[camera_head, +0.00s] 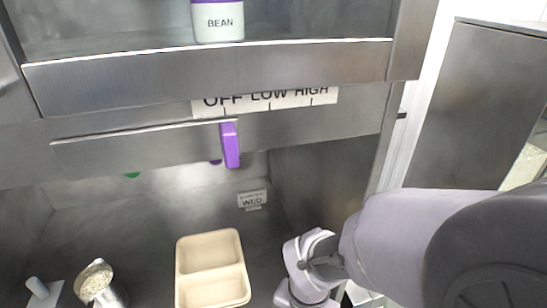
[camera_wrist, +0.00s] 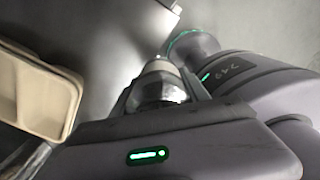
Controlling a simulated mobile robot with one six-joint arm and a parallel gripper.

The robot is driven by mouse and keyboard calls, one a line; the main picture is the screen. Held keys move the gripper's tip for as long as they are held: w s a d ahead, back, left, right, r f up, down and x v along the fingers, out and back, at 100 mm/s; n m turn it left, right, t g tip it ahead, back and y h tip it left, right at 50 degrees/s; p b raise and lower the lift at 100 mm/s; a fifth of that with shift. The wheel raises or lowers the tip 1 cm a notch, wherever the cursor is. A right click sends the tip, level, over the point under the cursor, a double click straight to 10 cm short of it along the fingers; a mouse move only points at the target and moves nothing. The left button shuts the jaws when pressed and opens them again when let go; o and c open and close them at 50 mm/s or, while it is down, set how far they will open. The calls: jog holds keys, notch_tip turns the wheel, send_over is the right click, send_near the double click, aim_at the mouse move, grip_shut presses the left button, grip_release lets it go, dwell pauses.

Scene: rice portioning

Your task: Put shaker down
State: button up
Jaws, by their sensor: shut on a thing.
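My gripper (camera_wrist: 160,86) is shut on the shaker (camera_wrist: 161,92), a rounded thing with a pale top and a shiny lower part. Only part of the shaker shows between the fingers; its base is hidden. The fingers and the shaker cannot be made out there. I cannot tell whether the shaker touches a surface.
A beige two-compartment tray (camera_head: 243,284) stands left of my wrist; it also shows in the wrist view (camera_wrist: 68,98). A metal cup with pale grains (camera_head: 95,280) stands at lower left. A steel shelf (camera_head: 210,69) with a BEAN container (camera_head: 218,22) overhangs the counter.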

jog(key=w+a, duration=0.1)
jog(key=w, duration=0.3)
jog(key=w+a+b, duration=0.1)
jog(key=w, duration=0.2)
jog(key=w+a+b, duration=0.1)
jog(key=w, duration=0.3)
jog(key=shift+w+a+f, duration=0.15)
jog(key=shift+w+f, duration=0.15)
jog(key=f+b, duration=0.3)
jog(key=shift+w+f, duration=0.3)
jog(key=shift+f, duration=0.1)
jog(key=shift+r, duration=0.25)
jog(key=o, duration=1.4)
jog(key=shift+f, duration=0.2)
notch_tip(320, 180, up, 8)
jog(key=p, duration=0.4)
jog(key=shift+f, duration=0.1)
